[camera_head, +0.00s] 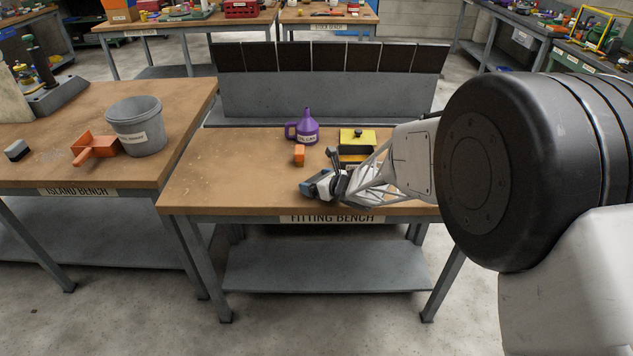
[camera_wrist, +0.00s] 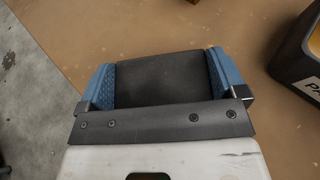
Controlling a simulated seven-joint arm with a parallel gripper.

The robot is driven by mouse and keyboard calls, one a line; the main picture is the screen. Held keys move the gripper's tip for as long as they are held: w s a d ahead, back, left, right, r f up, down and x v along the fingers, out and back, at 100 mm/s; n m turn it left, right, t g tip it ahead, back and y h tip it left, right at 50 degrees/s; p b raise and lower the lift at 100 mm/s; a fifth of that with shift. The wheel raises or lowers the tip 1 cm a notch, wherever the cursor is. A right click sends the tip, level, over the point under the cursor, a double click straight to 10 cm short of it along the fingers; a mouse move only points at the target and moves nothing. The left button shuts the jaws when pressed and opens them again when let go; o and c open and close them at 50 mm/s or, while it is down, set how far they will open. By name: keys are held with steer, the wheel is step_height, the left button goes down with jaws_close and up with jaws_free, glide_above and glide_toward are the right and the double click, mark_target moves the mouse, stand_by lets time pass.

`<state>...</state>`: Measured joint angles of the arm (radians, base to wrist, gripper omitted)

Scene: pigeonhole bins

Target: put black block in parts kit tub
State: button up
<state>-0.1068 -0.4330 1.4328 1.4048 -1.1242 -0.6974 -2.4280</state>
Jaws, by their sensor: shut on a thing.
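The black block (camera_wrist: 165,78) is between the blue finger pads of my gripper (camera_wrist: 163,82) in the wrist view, and the pads press on its two sides. In the head view my gripper (camera_head: 318,186) is low over the front of the fitting bench, and the block is hard to make out there. The parts kit tub appears to be the dark box (camera_head: 354,149) just behind my gripper. In the wrist view a dark tub (camera_wrist: 288,66) with a partly visible "PA" label stands at the right edge, apart from the block.
A yellow piece (camera_head: 357,136) with a dark knob lies behind the tub. A row of dark pigeonholes (camera_head: 328,57) backs the fitting bench (camera_head: 225,175). The bench's left part is clear.

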stand_by(0.3)
steer(key=o, duration=1.1)
steer(key=shift+f, duration=0.1)
steer(key=shift+s+d+r, duration=0.3)
steer(key=shift+d+r, duration=0.05)
steer(key=shift+r, duration=0.05)
steer(key=v, duration=1.1)
